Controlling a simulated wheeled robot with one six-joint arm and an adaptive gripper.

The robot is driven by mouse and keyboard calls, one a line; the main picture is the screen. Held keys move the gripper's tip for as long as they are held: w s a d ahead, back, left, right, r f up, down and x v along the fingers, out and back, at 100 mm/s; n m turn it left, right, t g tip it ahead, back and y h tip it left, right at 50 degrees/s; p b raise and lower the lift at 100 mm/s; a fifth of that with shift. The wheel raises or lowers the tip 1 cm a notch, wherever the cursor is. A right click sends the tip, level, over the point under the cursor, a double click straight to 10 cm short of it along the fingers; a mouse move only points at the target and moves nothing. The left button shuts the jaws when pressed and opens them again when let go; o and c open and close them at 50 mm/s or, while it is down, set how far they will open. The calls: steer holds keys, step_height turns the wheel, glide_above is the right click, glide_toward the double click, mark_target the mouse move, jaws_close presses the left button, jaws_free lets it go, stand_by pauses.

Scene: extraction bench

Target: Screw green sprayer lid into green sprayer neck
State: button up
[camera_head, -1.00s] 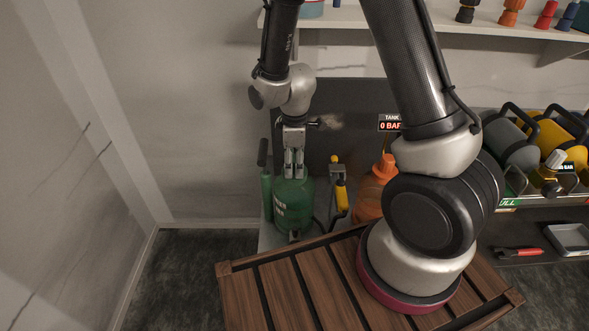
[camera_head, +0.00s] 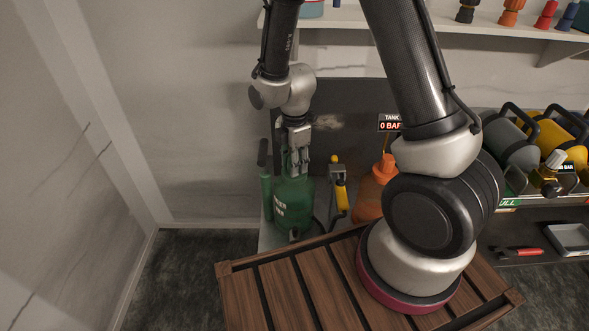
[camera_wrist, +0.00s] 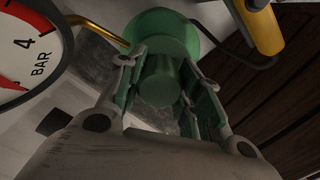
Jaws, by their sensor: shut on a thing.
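The green sprayer (camera_head: 293,208) stands upright on the bench, left of centre in the head view. My gripper (camera_head: 296,168) points down over its top, with the fingertips at the neck. In the wrist view my gripper (camera_wrist: 160,88) is shut on the green sprayer lid (camera_wrist: 160,82), one finger on each side. A wider green rounded part (camera_wrist: 165,24) lies just beyond the lid and seems to be the sprayer's top. The neck is hidden behind the lid and fingers, so I cannot tell how far the lid is seated.
A green pump handle (camera_head: 267,190) stands left of the sprayer, and a yellow wand (camera_head: 341,193) stands right. An orange sprayer (camera_head: 371,197) is further right. A round pressure gauge (camera_wrist: 28,48) is close at left in the wrist view. The tank display (camera_head: 391,126) reads 0 BAR.

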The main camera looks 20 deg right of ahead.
steer(key=m, duration=0.6)
steer(key=shift+m, duration=0.3)
steer(key=m, duration=0.5)
steer(key=o, duration=1.2)
steer(key=n, duration=1.1)
steer(key=shift+n, duration=0.4)
steer(key=shift+c, duration=0.3)
